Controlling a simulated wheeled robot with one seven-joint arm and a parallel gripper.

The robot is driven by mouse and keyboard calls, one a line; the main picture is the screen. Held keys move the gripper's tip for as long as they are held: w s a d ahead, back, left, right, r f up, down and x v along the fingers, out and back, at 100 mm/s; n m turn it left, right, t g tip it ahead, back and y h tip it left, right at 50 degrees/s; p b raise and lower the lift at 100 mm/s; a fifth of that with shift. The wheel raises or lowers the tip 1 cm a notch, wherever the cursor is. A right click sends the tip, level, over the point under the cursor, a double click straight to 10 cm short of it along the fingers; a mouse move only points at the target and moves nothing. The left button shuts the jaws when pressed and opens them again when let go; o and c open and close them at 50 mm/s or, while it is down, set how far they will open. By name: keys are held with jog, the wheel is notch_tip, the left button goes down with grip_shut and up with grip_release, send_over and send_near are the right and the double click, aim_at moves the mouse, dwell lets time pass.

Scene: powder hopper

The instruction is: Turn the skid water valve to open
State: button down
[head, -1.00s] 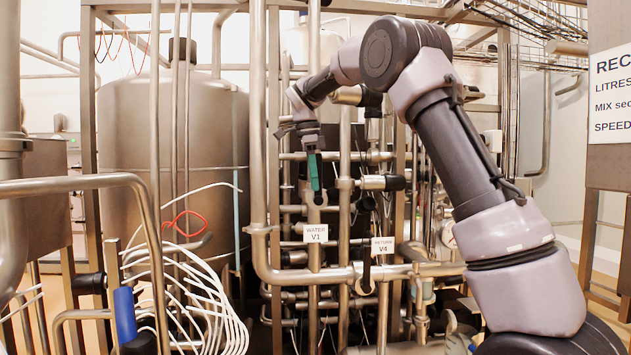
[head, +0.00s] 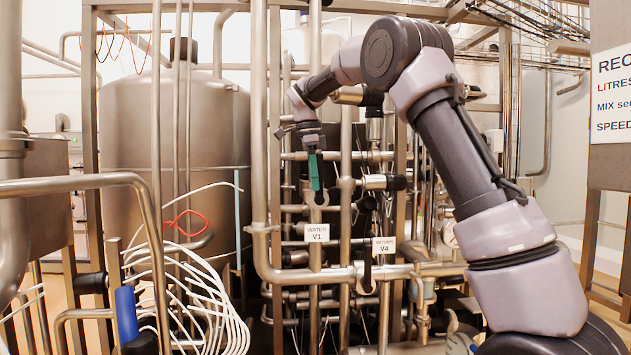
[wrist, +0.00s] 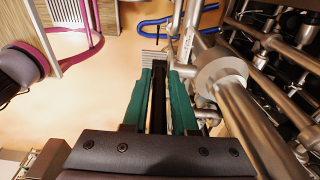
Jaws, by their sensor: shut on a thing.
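The black lever handle of the water valve (wrist: 158,98) lies lengthwise between my green fingers in the wrist view. My gripper (wrist: 160,78) is shut on it, one finger along each side. In the head view my gripper (head: 315,178) points down at the pipes, above the white "WATER V1" tag (head: 316,233). The handle is mostly hidden by the fingers there, so its exact angle is hard to tell.
A "RETURN V4" tag (head: 383,245) and a dark lever hang just right of the water tag. Steel pipes surround my gripper closely. A vertical pipe (head: 259,130) stands to its left, before a large tank (head: 140,150). White hoses (head: 195,300) hang lower left.

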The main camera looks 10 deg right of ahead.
jog(key=shift+s+a, duration=0.1)
jog(key=shift+a, duration=0.3)
jog(key=c, duration=0.7)
grip_release()
jog(key=shift+a, duration=0.1)
jog(key=shift+d, duration=0.2)
notch_tip(320, 180, up, 11)
jog(key=a, duration=0.1)
jog(key=shift+a+f, duration=0.2)
